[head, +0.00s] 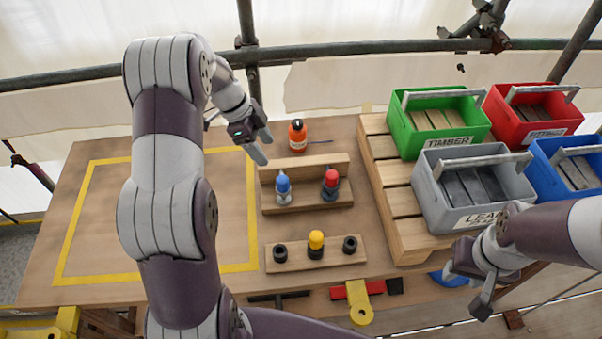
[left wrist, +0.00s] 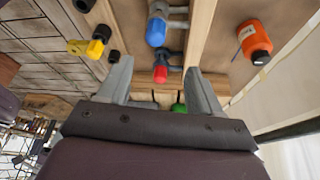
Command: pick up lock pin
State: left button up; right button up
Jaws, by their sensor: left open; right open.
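Several small capped pieces stand in wooden racks; I cannot tell for sure which is the lock pin. A blue-capped piece (head: 283,184) and a red-capped piece (head: 331,180) stand in the back rack (head: 310,203). A yellow-capped piece (head: 316,240) stands in the front rack (head: 348,258) between two black rings (head: 280,253). My left gripper (head: 264,147) is open and empty above the table, behind and left of the blue-capped piece. In the left wrist view the red cap (left wrist: 160,74) shows between the open fingers (left wrist: 160,88), apart from them. My right gripper (head: 466,286) is open and empty at the lower right.
An orange bottle (head: 297,136) stands behind the back rack. Green (head: 438,127), red (head: 535,112), grey (head: 472,187) and blue (head: 568,165) crates stand on a pallet at right. The yellow-taped area (head: 105,220) at left is clear.

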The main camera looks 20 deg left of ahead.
aim_at(282, 178)
pick_arm(q)
jog(key=x, duration=0.9)
jog(key=s+p+x, duration=0.1)
jog(key=x, duration=0.2)
jog(key=shift+d+p, duration=0.1)
jog(key=shift+p, duration=0.2)
jog(key=shift+w+f, duration=0.1)
jog(key=shift+f, duration=0.15)
jog(key=c, duration=1.1)
jog(key=shift+c, duration=0.3)
jog(key=shift+r, duration=0.1)
